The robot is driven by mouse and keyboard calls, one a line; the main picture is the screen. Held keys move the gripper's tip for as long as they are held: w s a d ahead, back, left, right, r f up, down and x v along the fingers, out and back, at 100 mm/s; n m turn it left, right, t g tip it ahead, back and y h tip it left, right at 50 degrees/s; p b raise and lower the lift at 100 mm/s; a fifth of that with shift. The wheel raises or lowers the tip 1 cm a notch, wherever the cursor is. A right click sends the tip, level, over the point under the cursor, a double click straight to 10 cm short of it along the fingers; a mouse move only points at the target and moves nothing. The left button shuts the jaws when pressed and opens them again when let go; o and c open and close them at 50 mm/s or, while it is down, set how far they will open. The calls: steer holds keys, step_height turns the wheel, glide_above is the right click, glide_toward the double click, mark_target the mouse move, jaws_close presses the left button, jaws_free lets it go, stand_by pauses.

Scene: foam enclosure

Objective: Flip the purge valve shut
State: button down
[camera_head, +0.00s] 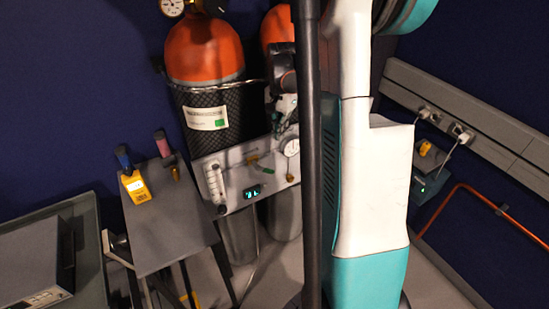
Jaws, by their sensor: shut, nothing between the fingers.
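My gripper (277,133) is dark, shut and empty, pointing down near the panel's top edge, up and to the right of the lever. Whether it touches anything cannot be told. My arm and a dark vertical post hide the panel's right end.
Orange-topped cylinders (205,48) stand behind the panel. It also carries a flow tube (214,183), a round gauge (291,147) and a lit display (252,192). A grey side table (165,225) with a yellow meter (135,188) stands at left. An orange-red rail (460,199) is at right.

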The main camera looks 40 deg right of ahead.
steer(key=m, duration=0.1)
steer(key=m+p, duration=0.1)
steer(key=m, duration=0.1)
steer(key=r+m, duration=0.1)
steer(key=m, duration=0.1)
steer(key=shift+s+h+p, duration=0.25)
steer(key=shift+h+p, duration=0.05)
steer(key=shift+f, duration=0.1)
steer(key=f+b, duration=0.1)
steer(key=f, duration=0.2)
steer(key=f+b, duration=0.1)
steer(key=f, duration=0.2)
steer(key=f+b, duration=0.1)
steer(key=f, duration=0.2)
steer(key=shift+d+f, duration=0.25)
steer(key=shift+f, duration=0.05)
steer(key=shift+w+a+f+b, duration=0.15)
steer(key=shift+a+f+b, duration=0.35)
steer(key=shift+a+f, duration=0.3)
steer(key=shift+w+a+f+b, duration=0.1)
steer(key=shift+a+f+b, duration=0.4)
steer(key=shift+f, duration=0.35)
